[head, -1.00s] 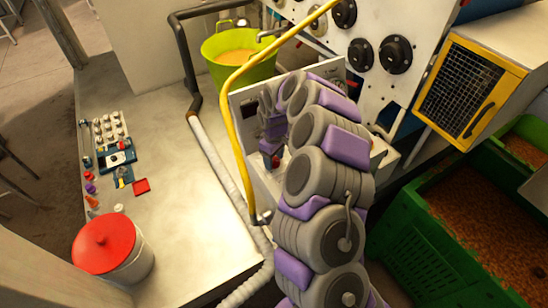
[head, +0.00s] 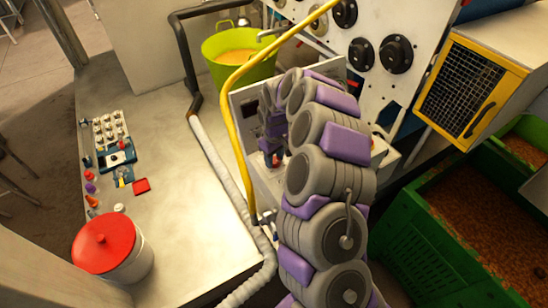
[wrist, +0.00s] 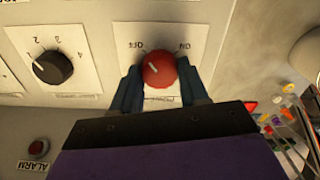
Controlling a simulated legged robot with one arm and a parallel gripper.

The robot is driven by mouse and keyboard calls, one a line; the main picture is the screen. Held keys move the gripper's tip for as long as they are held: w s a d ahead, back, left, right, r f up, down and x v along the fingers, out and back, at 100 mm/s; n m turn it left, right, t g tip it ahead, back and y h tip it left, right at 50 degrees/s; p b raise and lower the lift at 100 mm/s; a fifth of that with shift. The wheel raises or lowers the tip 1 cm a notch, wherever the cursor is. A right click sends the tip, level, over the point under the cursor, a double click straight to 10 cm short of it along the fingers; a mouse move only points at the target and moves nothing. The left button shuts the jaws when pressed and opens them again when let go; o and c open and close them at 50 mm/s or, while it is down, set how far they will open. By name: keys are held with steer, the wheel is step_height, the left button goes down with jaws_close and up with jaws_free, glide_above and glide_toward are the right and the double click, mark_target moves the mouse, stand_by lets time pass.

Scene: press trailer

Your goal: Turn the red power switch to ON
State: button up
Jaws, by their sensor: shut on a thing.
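The red power switch (wrist: 160,68) is a round knob on a pale panel in the wrist view. A label reading OFF is at its upper left and one reading ON at its upper right. The knob's white pointer mark slants toward the OFF side. My gripper (wrist: 160,84) has one dark blue finger on each side of the knob and is shut on it. In the head view my gripper (head: 272,138) is at the small grey panel (head: 243,102), largely covering the knob there.
A black numbered dial (wrist: 52,68) is left of the switch, and a red ALARM button (wrist: 38,147) lies lower left. A yellow hose (head: 236,125) runs close left of my arm. A green bucket (head: 240,58) stands behind. Green crates (head: 415,250) are at right.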

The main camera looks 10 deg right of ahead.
mark_target(274, 160)
steer(key=m, duration=0.4)
steer(key=shift+b, duration=0.3)
steer(key=m, duration=0.7)
steer(key=shift+d+m+b, duration=0.1)
steer(key=shift+m+b, duration=0.25)
steer(key=shift+m, duration=1.95)
steer(key=o, duration=1.1)
steer(key=shift+c, duration=0.2)
steer(key=shift+r, duration=0.15)
step_height(274, 160, up, 17)
steer(key=shift+a, duration=0.2)
